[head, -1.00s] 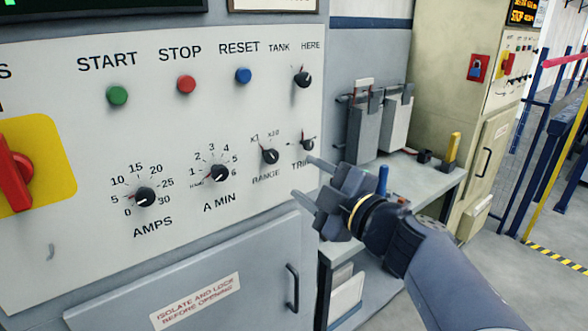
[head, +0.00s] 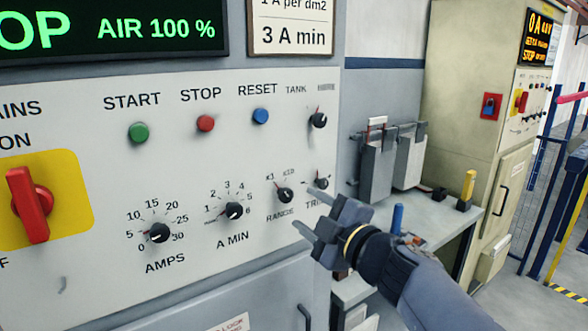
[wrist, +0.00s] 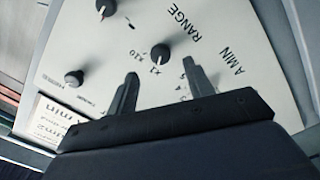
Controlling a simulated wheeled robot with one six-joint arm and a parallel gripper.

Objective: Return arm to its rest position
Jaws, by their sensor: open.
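My gripper (head: 308,208) is in front of the lower right part of a white control panel (head: 90,210) in the head view. Its fingers are apart, with nothing between them. The TRIP knob (head: 322,183) is just beyond the upper finger, and the RANGE knob (head: 286,195) is a little left of the fingertips. In the wrist view the gripper (wrist: 160,80) shows two spread fingers, with the RANGE knob (wrist: 160,53) beyond the gap between them. I cannot tell whether a finger touches the panel.
The panel also carries START, STOP and RESET buttons and a red switch (head: 30,205). At right are a bench (head: 440,225) with a blue and a yellow upright piece, hanging grey boxes (head: 378,165) and a beige cabinet (head: 465,110). Open floor lies at far right.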

